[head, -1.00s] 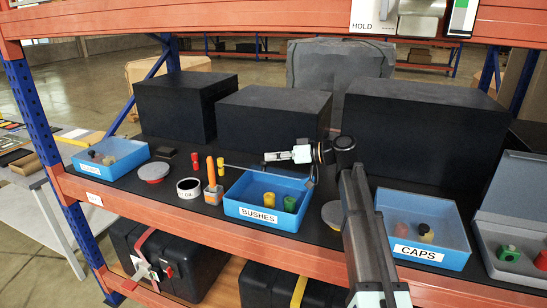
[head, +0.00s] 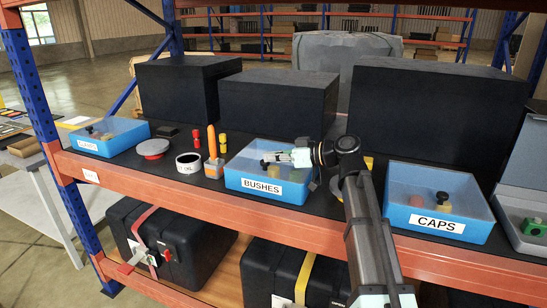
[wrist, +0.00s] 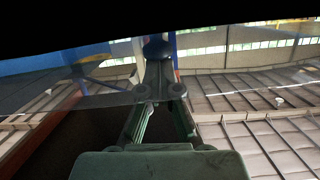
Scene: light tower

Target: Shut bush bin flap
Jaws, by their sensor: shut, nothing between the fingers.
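The blue bush bin (head: 232,180), labelled BUSHES, stands on the middle of the black shelf. Its see-through flap is hard to make out; it seems to lie low across the bin top, with a dark knob (head: 265,163) near its left part. A yellowish bush (head: 274,172) shows faintly inside. My gripper (head: 281,157) is shut and empty, just above the bin, pointing left close to the knob. Whether it touches the flap I cannot tell. In the wrist view the shut fingers (wrist: 155,90) point towards a dark round shape (wrist: 157,48), and a see-through sheet lies across the view.
The blue caps bin (head: 398,215) is to the right, with another blue bin (head: 122,132) far left. A tape roll (head: 188,163), an orange-handled tool (head: 212,142) and small red and yellow pieces stand left of the bush bin. Large black boxes (head: 278,105) stand behind.

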